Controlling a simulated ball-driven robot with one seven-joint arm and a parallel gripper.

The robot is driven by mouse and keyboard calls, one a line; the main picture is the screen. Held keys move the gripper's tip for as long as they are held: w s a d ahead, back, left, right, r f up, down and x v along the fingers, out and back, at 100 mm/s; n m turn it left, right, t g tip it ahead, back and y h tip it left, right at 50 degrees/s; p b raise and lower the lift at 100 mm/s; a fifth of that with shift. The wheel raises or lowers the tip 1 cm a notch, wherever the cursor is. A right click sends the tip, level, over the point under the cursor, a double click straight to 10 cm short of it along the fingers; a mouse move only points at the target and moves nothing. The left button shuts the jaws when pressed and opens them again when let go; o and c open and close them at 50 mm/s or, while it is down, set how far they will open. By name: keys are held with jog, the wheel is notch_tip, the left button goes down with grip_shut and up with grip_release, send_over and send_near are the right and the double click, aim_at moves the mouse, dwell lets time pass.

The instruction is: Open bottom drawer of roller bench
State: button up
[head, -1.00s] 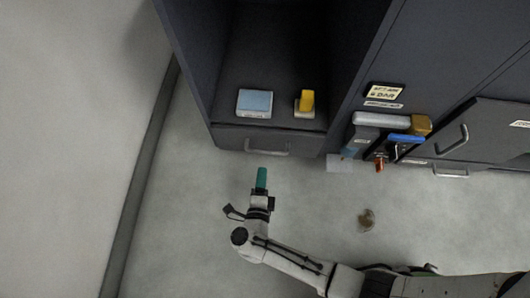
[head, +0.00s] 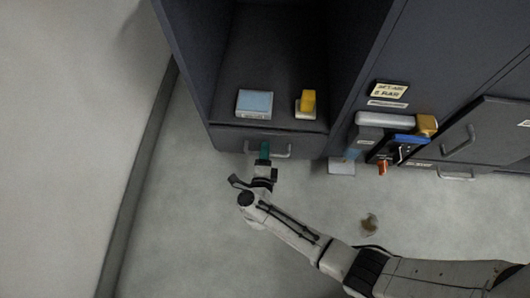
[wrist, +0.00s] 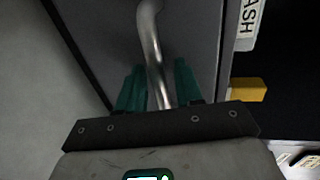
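The bottom drawer (head: 228,139) is a dark grey front low in the open bay of the bench, and it looks closed. Its pale bar handle (head: 283,155) runs across the front; in the wrist view the metal handle (wrist: 152,40) runs down between my fingers. My gripper (head: 264,150) is at the middle of the handle. In the wrist view the two teal fingers of my gripper (wrist: 160,85) stand one on each side of the bar, with a small gap showing on both sides. Contact with the bar cannot be made out.
A blue-topped box (head: 254,103) and a yellow item (head: 308,103) lie on the surface above the drawer. To the right are a long grey roller-like piece (head: 383,119) and another handled front (head: 490,135). A wall stands left. The floor (head: 200,220) before the drawer is mostly clear.

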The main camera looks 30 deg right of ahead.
grip_shut()
dwell(0.5)
